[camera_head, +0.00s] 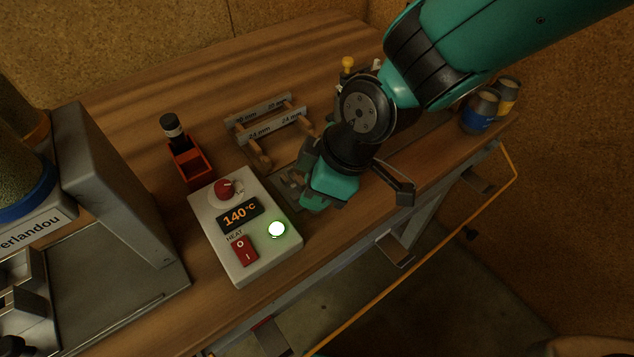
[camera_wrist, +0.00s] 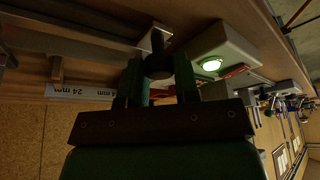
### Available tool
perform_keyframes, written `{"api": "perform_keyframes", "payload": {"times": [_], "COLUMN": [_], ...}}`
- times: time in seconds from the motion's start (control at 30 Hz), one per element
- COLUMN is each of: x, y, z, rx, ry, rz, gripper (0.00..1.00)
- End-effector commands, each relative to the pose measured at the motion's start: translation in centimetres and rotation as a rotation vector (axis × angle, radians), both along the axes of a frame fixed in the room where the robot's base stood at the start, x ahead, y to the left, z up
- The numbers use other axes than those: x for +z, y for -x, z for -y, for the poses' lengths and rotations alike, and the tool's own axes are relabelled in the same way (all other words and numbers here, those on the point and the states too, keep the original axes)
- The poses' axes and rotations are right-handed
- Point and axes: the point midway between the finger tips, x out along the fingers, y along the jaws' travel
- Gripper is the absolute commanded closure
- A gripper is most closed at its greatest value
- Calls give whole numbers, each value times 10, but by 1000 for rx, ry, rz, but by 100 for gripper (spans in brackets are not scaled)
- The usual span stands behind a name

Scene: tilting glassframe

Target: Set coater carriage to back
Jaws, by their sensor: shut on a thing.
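My gripper (camera_wrist: 158,70) shows in the wrist view with its two green fingers closed around a dark knob (camera_wrist: 157,45). The knob has a narrower dark stem. I cannot tell for certain that it is the coater carriage's handle. In the head view my gripper (camera_head: 325,192) is low over the bench, right of the heat control box. A small grey metal part (camera_head: 290,187) shows beside it on the bench. My arm and gripper hide most of what lies beneath, so the carriage's position along its track cannot be seen.
The heat control box (camera_head: 242,225) reads 140 °C, with a lit green lamp (camera_head: 277,229). Left stand a red holder (camera_head: 190,165) with a dark bottle and a grey machine (camera_head: 120,190). Behind is a rack marked 24 mm (camera_head: 272,127). Jars (camera_head: 480,112) stand right, near the bench edge.

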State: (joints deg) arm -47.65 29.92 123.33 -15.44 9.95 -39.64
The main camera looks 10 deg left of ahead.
Motion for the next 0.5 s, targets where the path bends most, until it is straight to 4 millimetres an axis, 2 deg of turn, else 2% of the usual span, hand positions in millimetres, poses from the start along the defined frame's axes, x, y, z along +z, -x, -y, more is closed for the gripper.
{"api": "perform_keyframes", "payload": {"times": [0.03,0.07,0.17,0.5], "x": [1,1,0,3], "y": [5,5,4,2], "z": [-4,-4,-3,0], "rx": [12,12,11,5], "ry": [-9,-9,-9,-7], "rz": [-8,-8,-9,-5], "gripper": [100,69,46,46]}}
